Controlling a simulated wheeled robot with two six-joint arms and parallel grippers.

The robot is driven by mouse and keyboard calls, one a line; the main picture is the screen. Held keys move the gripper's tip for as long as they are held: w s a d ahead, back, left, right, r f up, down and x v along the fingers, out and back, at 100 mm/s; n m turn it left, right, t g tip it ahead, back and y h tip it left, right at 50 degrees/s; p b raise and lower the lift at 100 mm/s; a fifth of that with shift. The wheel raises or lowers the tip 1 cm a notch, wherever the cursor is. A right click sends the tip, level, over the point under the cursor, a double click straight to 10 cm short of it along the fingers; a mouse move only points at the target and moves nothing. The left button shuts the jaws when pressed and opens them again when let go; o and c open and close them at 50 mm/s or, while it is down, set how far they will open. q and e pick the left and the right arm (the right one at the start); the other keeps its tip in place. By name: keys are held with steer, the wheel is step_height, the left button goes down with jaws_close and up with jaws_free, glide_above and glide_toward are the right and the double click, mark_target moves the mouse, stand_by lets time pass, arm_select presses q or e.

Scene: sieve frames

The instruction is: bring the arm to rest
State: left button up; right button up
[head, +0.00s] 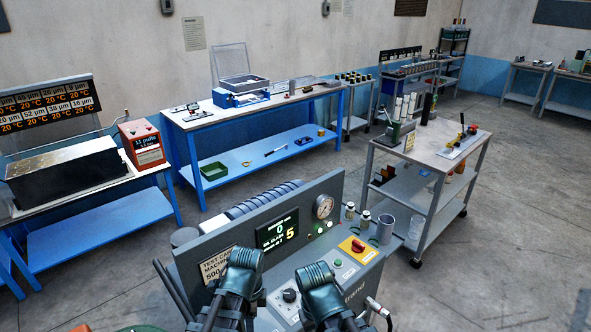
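My two arms come up from the bottom edge of the head view, close together. The dark, ribbed end of my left arm (245,262) is in front of the test machine's lower left part. The similar end of my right arm (319,280) is in front of its control panel. No finger gap shows at either end, so I cannot tell whether the grippers are open or shut. I see nothing held. Whether either arm touches the machine is unclear.
A grey test machine (330,185) with gauge and display stands right ahead. A grey wheeled cart (436,165) with bottles and tools is at right. A blue-framed bench (215,118) is behind; a table with a black box (70,170) is at left. Floor at lower right is clear.

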arm_select(q)
steer(key=s+d+f+n+b, duration=0.2)
steer(key=s+d+f+n, duration=0.1)
steer(key=n, duration=1)
steer(key=s+d, duration=0.1)
steer(key=d, duration=0.1)
steer(key=shift+s+d+y+b, duration=0.3)
steer(key=shift+d+b, duration=0.05)
arm_select(e)
step_height(320, 180, down, 3)
steer(key=shift+f, duration=0.1)
arm_select(q)
steer(key=shift+d, duration=0.1)
arm_select(e)
steer(key=shift+d, duration=0.1)
